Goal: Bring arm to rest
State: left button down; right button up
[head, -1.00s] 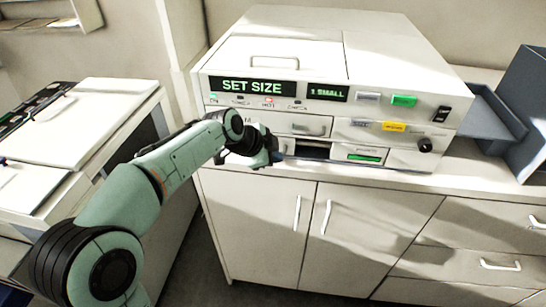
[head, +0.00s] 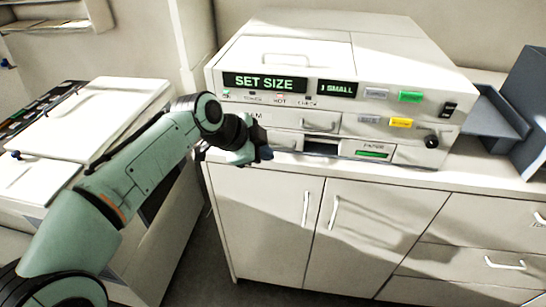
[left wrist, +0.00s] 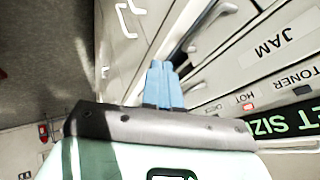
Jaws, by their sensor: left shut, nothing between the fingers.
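My left gripper (head: 262,154) is in front of the lower left part of the white machine (head: 292,57), apart from it as far as I can tell. In the left wrist view my left gripper (left wrist: 160,72) shows its two blue fingers pressed together, with nothing between them. My left arm comes in from the left, raised and bent. My right gripper is in neither view.
The machine has a "SET SIZE" display (head: 264,83), a "1 SMALL" display (head: 338,88), buttons and a dark slot (head: 321,148). It stands on a white cabinet (head: 375,225). A second counter (head: 105,110) is at left, a grey bin (head: 530,120) at right.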

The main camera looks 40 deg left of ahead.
pick_arm(q)
jog(key=shift+s+r, duration=0.25)
jog(key=shift+r, duration=0.1)
